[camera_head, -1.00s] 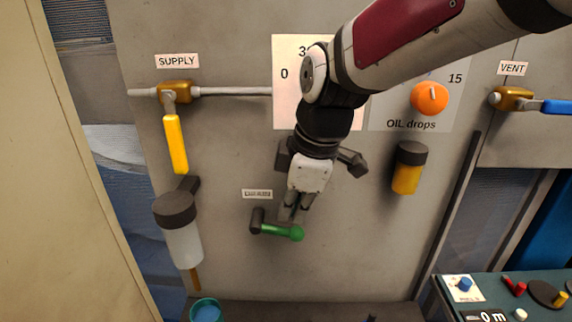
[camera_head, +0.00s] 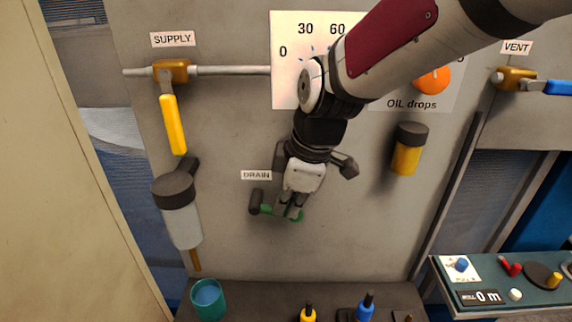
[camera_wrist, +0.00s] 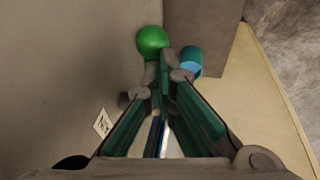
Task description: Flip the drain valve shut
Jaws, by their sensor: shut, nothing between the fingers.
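The drain valve has a dark grey body (camera_head: 256,201) on the grey panel under the DRAIN label (camera_head: 256,175). Its green handle (camera_head: 267,209) points right, roughly level, and ends in a green ball (camera_head: 298,217). The ball also shows in the wrist view (camera_wrist: 152,38), just beyond the fingertips. My gripper (camera_head: 289,212) is shut and empty, with its fingers pointing down. The fingers overlap the handle near its ball end and hide part of it. I cannot tell whether they touch it.
The yellow supply handle (camera_head: 173,125) hangs down at the left, above a clear-bodied bowl (camera_head: 182,225). A teal cup (camera_head: 208,300) stands on the ledge below. An amber oil cup (camera_head: 407,158) is on the right. The panel right of the drain handle is clear.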

